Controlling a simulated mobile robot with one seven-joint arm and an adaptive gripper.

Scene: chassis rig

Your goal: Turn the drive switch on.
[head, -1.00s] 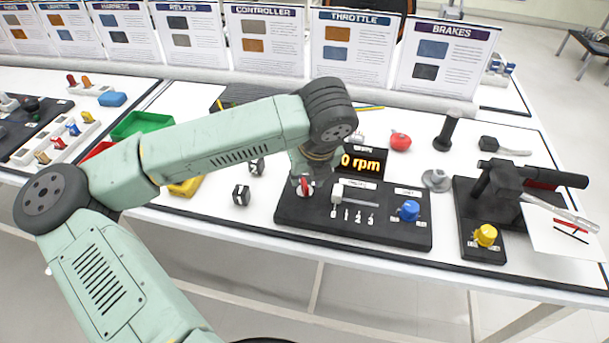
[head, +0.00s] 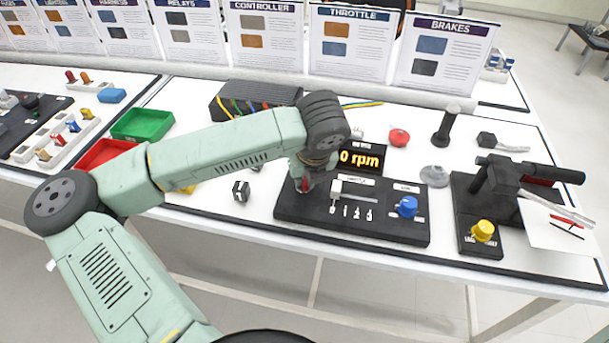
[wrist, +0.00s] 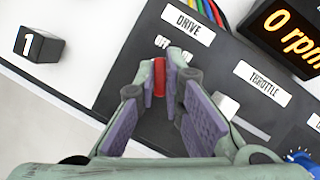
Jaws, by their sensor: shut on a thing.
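The red drive switch (wrist: 159,78) stands on the black control panel (head: 350,222), beneath the DRIVE label (wrist: 188,22) in the wrist view. My gripper (wrist: 167,88) is shut on it, one finger on each side. In the head view the gripper (head: 303,182) is over the panel's left end, largely hidden by my wrist. The OFF lettering shows beside the switch; the other marking is partly covered by a finger. The display (head: 360,159) on the panel reads 0 rpm.
The throttle slider (head: 336,190) and a blue knob (head: 407,206) are on the same panel to the right. A small block marked 1 (wrist: 39,44) lies left of the panel. The brake rig (head: 505,195) stands further right. A wired black box (head: 225,103) is behind my arm.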

